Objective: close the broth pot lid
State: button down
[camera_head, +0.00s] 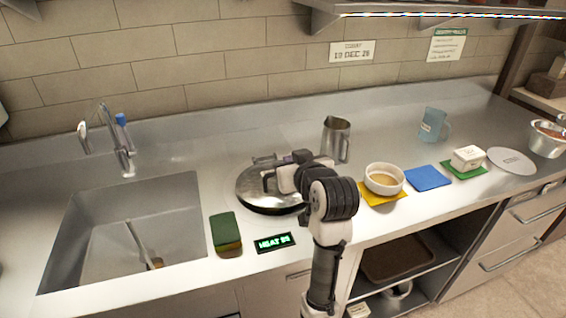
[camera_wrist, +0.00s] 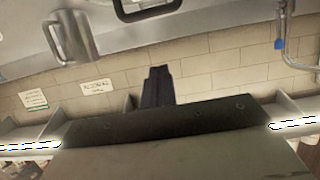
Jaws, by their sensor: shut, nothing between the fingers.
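The broth pot lid (camera_head: 250,194) is a round silver disc with a dark rim, lying about flat on the counter between the sink and the yellow mat. The pot under it is hidden. My arm covers the lid's right part in the head view. A black loop handle (camera_wrist: 150,13) shows at the top edge of the wrist view, apart from my fingers. My gripper (camera_wrist: 157,72) is shut and empty, its dark fingers together. In the head view my wrist is over the lid, and I cannot tell whether it touches.
A metal pitcher (camera_head: 336,140) stands behind my arm. A green sponge (camera_head: 226,232) and a lit heat display (camera_head: 274,243) lie in front of the lid. A white bowl (camera_head: 384,177) on a yellow mat is close on the right. The sink (camera_head: 75,215) is left.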

jog(key=w+f+p, duration=0.1)
jog(key=w, duration=0.1)
jog(key=w+a+f+p, duration=0.1)
jog(key=w+f, duration=0.1)
jog(key=w, duration=0.1)
jog(key=w+a+f+p, duration=0.1)
jog(key=w+f+p, duration=0.1)
jog(key=shift+w+a+f, duration=0.15)
jog(key=shift+w+a, duration=0.05)
jog(key=shift+s+d+f, duration=0.15)
jog(key=shift+s+f, duration=0.3)
jog(key=shift+f, duration=0.2)
jog(key=shift+s+f+b, duration=0.2)
jog(key=shift+f+b, duration=0.5)
jog(key=shift+b, duration=0.35)
jog(key=b, duration=0.1)
jog(key=f+t+b, duration=0.1)
jog(key=shift+s+d+f+b, duration=0.15)
jog(key=shift+s+b, duration=0.15)
jog(key=shift+b, duration=0.05)
